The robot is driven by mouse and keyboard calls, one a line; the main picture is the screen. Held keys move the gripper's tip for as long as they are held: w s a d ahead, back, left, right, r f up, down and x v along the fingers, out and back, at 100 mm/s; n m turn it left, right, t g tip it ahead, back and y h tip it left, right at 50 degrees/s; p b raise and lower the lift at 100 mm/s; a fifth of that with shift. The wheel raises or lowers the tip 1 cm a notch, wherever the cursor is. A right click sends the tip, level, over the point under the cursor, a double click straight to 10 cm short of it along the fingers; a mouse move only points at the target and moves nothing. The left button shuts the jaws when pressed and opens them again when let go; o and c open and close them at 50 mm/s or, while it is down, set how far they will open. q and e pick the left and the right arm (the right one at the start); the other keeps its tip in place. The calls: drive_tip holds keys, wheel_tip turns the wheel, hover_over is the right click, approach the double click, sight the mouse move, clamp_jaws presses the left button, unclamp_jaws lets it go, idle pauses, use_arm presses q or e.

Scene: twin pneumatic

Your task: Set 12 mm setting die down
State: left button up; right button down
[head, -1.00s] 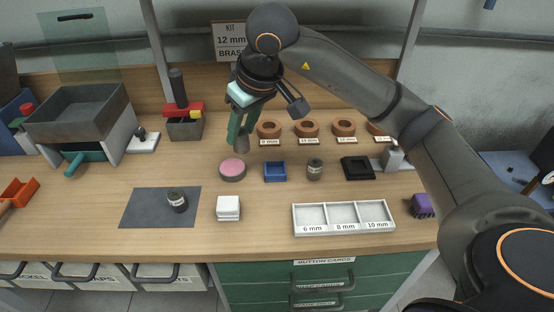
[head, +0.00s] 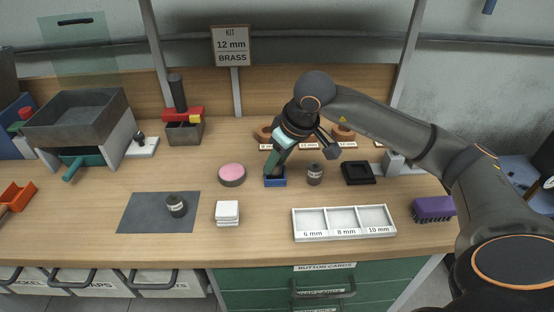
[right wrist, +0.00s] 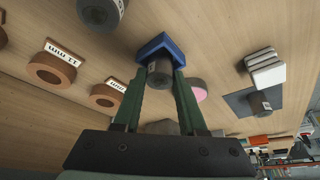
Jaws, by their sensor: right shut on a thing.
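My right gripper (head: 273,165) is over the small blue tray (head: 275,183), pointing down with its green fingers. It is shut on a grey cylinder, the setting die (right wrist: 160,74), which shows between the fingertips in the right wrist view. The blue tray (right wrist: 160,46) lies just beyond the die there. The die's lower end is at or within the tray's walls; I cannot tell whether it touches the floor. Its size mark is not readable. My left gripper is not in view.
A pink pad (head: 232,173) is left of the tray, a labelled grey cylinder (head: 315,174) close on its right. A black square tray (head: 358,172), white compartment tray (head: 344,222), white stack (head: 227,212) and purple brush (head: 433,208) stand around. Brown rings (head: 344,132) are behind.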

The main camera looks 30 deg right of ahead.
drive_tip(key=shift+f, duration=0.15)
drive_tip(key=shift+c, duration=2.3)
unclamp_jaws()
drive_tip(key=shift+r, duration=0.45)
drive_tip(key=v, duration=1.1)
drive_tip(key=shift+s+p, duration=0.3)
drive_tip(key=shift+p, duration=0.15)
drive_tip(key=shift+r, duration=0.15)
